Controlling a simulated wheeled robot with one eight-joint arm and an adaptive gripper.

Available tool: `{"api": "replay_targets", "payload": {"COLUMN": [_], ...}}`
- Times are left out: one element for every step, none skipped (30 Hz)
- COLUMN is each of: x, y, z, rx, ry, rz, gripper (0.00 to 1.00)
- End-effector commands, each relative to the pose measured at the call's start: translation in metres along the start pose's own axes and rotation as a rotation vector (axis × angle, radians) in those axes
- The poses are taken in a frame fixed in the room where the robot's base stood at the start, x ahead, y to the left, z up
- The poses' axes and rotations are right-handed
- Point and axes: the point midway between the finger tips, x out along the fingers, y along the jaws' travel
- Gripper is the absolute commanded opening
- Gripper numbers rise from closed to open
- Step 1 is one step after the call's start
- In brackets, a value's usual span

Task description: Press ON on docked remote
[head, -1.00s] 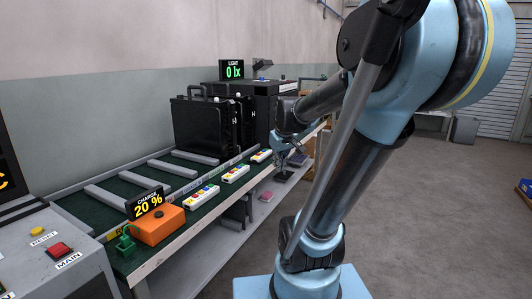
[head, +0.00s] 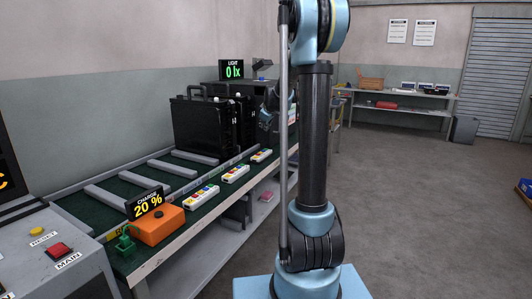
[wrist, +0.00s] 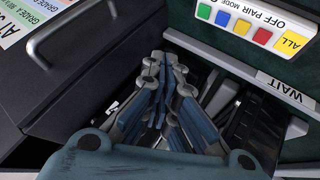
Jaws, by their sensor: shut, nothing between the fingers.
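Three white remotes with coloured buttons lie in a row on the green bench: a near one (head: 201,196), a middle one (head: 236,174) and a far one (head: 261,156). I cannot tell which, if any, is docked. In the wrist view, one white remote (wrist: 255,22) shows upside down at the upper right, with blue, green, red and yellow buttons marked ALL, OFF, PAIR and MODE; an ON mark is not readable. My gripper (wrist: 166,62) is shut and empty, apart from that remote. In the head view, my gripper (head: 265,118) is small and partly hidden by my arm.
Black housings (head: 193,123) stand on the bench's rails. A LIGHT display (head: 233,70) reads 0 lx. An orange box (head: 158,226) sits beneath a CHARGE 20 % display (head: 146,203). A WAIT label (wrist: 286,90) lies along a rail.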

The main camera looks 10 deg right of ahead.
Motion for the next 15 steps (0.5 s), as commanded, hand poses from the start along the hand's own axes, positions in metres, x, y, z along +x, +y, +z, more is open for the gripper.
{"api": "replay_targets", "payload": {"x": [0.0064,0.0089,0.0112,0.0125,0.0135,0.0143,0.0146,0.0146,0.0145,0.0145,0.0144,0.0143,0.0143,0.0142,0.0143], "y": [0.0041,0.0057,0.0072,0.0081,0.0087,0.0092,0.0094,0.0095,0.0095,0.0094,0.0093,0.0093,0.0093,0.0093,0.0092], "z": [-0.0029,-0.0041,-0.0052,-0.0058,-0.0063,-0.0067,-0.0069,-0.007,-0.007,-0.0069,-0.0069,-0.007,-0.007,-0.007,-0.0069], "rx": [-0.01,-0.015,-0.02,-0.023,-0.025,-0.027,-0.028,-0.028,-0.028,-0.028,-0.028,-0.028,-0.028,-0.028,-0.027], "ry": [0.005,0.007,0.01,0.011,0.012,0.013,0.013,0.013,0.013,0.013,0.013,0.013,0.013,0.013,0.013], "rz": [0.005,0.008,0.01,0.012,0.013,0.013,0.014,0.014,0.014,0.014,0.014,0.014,0.014,0.014,0.014], "gripper": [0.0,0.0,0.0,0.0,0.0,0.0,0.0,0.0,0.0,0.0,0.0,0.0,0.0,0.0,0.0]}}
